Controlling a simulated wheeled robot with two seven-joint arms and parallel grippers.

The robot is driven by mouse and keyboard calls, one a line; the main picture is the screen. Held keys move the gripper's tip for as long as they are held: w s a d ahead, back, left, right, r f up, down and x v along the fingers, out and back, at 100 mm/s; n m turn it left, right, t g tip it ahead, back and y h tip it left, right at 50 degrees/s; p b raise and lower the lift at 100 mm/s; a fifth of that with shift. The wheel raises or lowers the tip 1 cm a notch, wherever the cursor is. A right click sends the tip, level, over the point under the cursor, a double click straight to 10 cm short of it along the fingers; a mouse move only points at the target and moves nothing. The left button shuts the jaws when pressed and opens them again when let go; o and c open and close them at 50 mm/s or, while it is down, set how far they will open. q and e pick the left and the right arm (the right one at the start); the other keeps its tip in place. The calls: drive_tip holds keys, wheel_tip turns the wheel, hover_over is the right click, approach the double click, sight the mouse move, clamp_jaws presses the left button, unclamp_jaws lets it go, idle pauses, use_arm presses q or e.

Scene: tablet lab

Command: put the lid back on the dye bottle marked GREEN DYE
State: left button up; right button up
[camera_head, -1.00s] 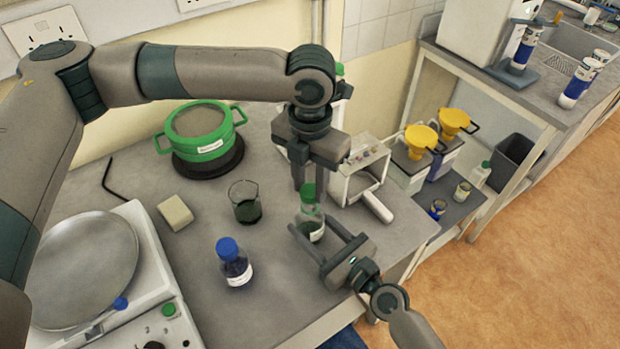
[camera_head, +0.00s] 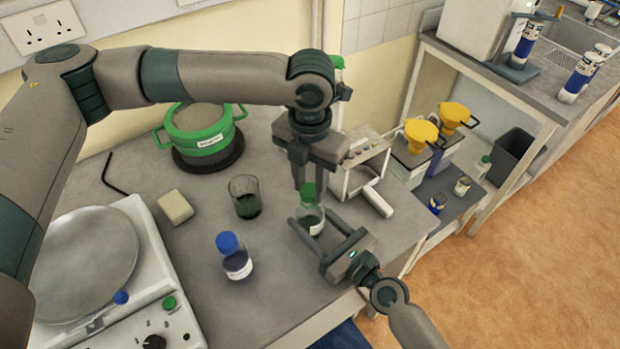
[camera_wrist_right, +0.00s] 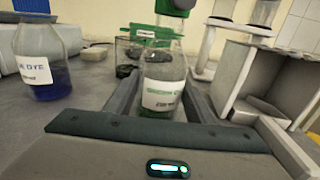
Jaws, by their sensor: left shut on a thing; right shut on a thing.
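The clear dye bottle (camera_head: 312,224) with dark green liquid stands upright on the bench. In the right wrist view, the bottle (camera_wrist_right: 160,92) shows a white label with green print, too blurred to read fully. My right gripper (camera_head: 322,228) is shut on its body from the front right. My left gripper (camera_head: 306,184) points down above the bottle, shut on the green lid (camera_head: 308,193). The lid is over the neck; I cannot tell whether they touch. A green piece at the top of the wrist view, above the neck, appears to be the lid (camera_wrist_right: 178,4).
A blue-capped bottle (camera_head: 235,258) and a glass beaker (camera_head: 245,198) stand left of the bottle. A white device (camera_head: 360,168) is close behind it to the right. A green pot (camera_head: 203,136), pale block (camera_head: 175,207) and balance (camera_head: 150,250) lie farther left.

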use_arm(q)
drive_tip(key=shift+f, duration=0.55)
idle(0.8)
drive_tip(key=m, duration=0.9)
drive_tip(key=shift+m, duration=0.4)
drive_tip(key=o, duration=1)
